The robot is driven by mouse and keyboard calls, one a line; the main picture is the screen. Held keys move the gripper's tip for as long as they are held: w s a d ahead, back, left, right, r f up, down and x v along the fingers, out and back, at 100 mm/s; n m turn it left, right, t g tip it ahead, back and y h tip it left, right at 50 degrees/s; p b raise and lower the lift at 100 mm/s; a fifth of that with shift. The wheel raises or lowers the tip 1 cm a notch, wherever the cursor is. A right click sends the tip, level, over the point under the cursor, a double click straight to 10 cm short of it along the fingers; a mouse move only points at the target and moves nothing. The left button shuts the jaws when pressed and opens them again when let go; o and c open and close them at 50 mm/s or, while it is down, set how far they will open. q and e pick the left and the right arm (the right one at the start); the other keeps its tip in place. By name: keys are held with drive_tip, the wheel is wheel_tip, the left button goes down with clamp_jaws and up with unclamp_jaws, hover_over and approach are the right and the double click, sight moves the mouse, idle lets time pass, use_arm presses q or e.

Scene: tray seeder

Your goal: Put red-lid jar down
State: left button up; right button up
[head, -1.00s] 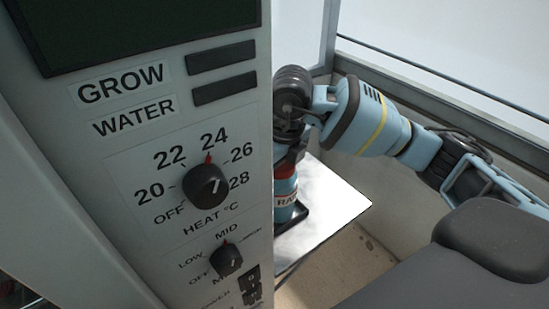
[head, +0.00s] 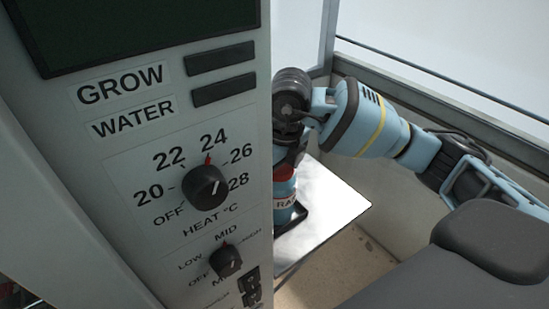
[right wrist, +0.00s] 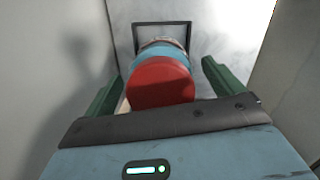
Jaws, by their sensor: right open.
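The red-lid jar (right wrist: 160,84) stands between the two green fingers of my right gripper (right wrist: 160,90) in the right wrist view. The fingers are spread, with a gap visible on the right side of the jar. The jar has a blue label band and its base is at a dark square frame (right wrist: 191,36) on a pale surface. In the head view the jar (head: 285,198) is partly hidden by the control panel and by my right wrist above it. My left gripper does not show.
A grey control panel (head: 140,150) with knobs and buttons fills the left of the head view and stands close beside my right wrist. The white tabletop (head: 340,205) is clear right of the jar. A light wall is behind.

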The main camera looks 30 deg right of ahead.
drive_tip(key=r, duration=1.1)
drive_tip(key=shift+s+d+p, duration=0.15)
drive_tip(key=shift+s+p, duration=0.2)
drive_tip(key=shift+s+r, duration=0.15)
drive_tip(key=shift+r, duration=0.35)
drive_tip(key=shift+f, duration=0.1)
